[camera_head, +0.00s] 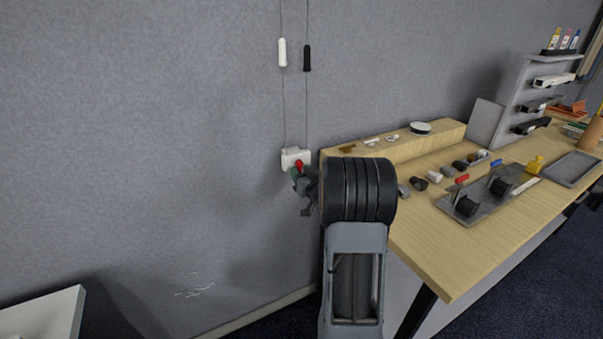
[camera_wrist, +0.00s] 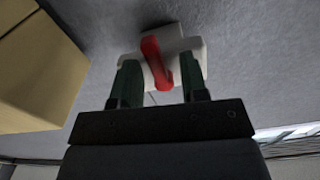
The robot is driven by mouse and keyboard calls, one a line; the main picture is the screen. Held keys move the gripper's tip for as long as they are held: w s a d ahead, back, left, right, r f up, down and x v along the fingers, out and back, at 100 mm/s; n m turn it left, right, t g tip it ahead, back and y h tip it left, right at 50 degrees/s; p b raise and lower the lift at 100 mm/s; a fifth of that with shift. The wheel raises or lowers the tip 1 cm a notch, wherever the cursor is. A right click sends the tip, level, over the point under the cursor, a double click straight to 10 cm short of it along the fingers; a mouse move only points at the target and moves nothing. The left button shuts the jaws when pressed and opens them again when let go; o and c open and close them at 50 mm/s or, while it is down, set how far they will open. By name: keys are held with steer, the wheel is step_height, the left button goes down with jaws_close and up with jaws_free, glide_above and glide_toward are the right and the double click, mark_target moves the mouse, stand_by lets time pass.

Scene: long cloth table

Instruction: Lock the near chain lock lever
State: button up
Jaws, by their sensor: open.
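The chain lock is a small white box (camera_head: 290,155) on the grey wall, left of the table's back corner, with two thin cords running up from it. Its red lever (camera_head: 299,165) shows at the box's right side. In the wrist view the red lever (camera_wrist: 156,62) slants across the white box (camera_wrist: 190,62). My gripper (camera_head: 298,178) is at the lock, partly hidden by my arm. In the wrist view its dark green fingers (camera_wrist: 162,82) are apart, with the lower end of the red lever between them. I cannot tell whether either finger touches it.
A white handle (camera_head: 282,52) and a black handle (camera_head: 307,58) hang on the cords above. The wooden table (camera_head: 440,255) with several tools and parts stands right of my arm. A white surface (camera_head: 45,312) is at the lower left. The wall left of the lock is clear.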

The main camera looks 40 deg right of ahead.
jaws_close()
stand_by(0.4)
steer(key=shift+d+n+b, duration=0.15)
steer(key=shift+n+b, duration=0.55)
steer(key=shift+b, duration=0.4)
jaws_free()
